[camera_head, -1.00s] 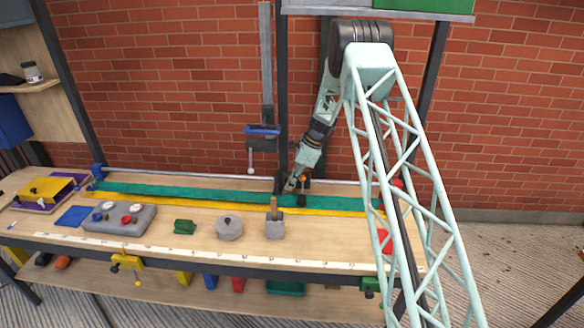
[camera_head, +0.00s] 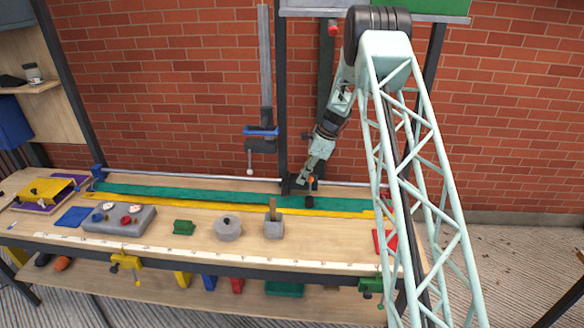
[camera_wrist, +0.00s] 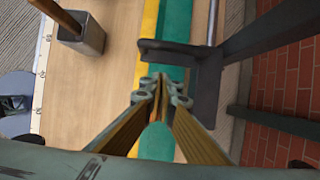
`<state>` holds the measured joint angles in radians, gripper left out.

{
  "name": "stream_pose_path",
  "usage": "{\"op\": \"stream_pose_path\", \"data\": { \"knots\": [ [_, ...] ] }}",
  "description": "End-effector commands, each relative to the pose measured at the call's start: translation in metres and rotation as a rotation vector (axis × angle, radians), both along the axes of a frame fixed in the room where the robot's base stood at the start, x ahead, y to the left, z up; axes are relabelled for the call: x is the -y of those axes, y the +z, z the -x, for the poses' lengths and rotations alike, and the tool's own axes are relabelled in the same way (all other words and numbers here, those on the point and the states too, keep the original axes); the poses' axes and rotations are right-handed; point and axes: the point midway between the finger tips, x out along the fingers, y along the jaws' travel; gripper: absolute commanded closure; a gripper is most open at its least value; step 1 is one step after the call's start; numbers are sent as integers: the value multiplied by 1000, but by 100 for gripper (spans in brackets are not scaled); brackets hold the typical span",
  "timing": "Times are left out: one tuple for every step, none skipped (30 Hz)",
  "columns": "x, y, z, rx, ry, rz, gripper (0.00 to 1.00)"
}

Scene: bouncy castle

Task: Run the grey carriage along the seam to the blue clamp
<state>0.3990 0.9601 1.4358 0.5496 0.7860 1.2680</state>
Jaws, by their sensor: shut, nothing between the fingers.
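The dark grey carriage (camera_wrist: 206,78) sits on the rail, with a flat arm reaching across the green strip to the yellow one. In the head view a dark shape (camera_head: 288,185) beside my gripper looks like the carriage, partly hidden. My gripper (camera_wrist: 160,88) is shut and empty, low over the green strip (camera_head: 190,192). Its fingertips are close to the carriage's arm; I cannot tell whether they touch. The seam (camera_wrist: 159,35) lies between the green and yellow strips. The blue clamp (camera_head: 98,172) is at the rail's far left end.
A grey block with a wooden handle (camera_head: 273,228), a grey round piece (camera_head: 229,229), a green block (camera_head: 184,227) and a button box (camera_head: 120,218) stand before the strips. The strips look clear leftward.

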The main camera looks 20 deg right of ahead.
Motion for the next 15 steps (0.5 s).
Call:
{"op": "stream_pose_path", "data": {
  "knots": [
    [3, 7, 1, 2, 0, 1, 100],
    [4, 11, 1, 1, 1, 1, 100],
    [5, 15, 2, 1, 1, 1, 100],
    [7, 18, 3, 1, 1, 1, 100],
    [8, 21, 4, 2, 0, 1, 100],
    [10, 26, 4, 2, 0, 1, 100],
    [11, 29, 5, 2, 0, 1, 100],
    [12, 33, 6, 2, 0, 1, 100],
    [13, 37, 7, 2, 0, 1, 100],
    [14, 41, 7, 1, 0, 0, 100],
    [15, 44, 8, 1, 0, 0, 100],
    [17, 48, 8, 2, -1, 1, 100],
    [18, 51, 9, 2, -1, 1, 100],
    [15, 53, 11, 2, 5, 0, 100],
    [12, 56, 13, 3, 10, 0, 100]
  ]
}}
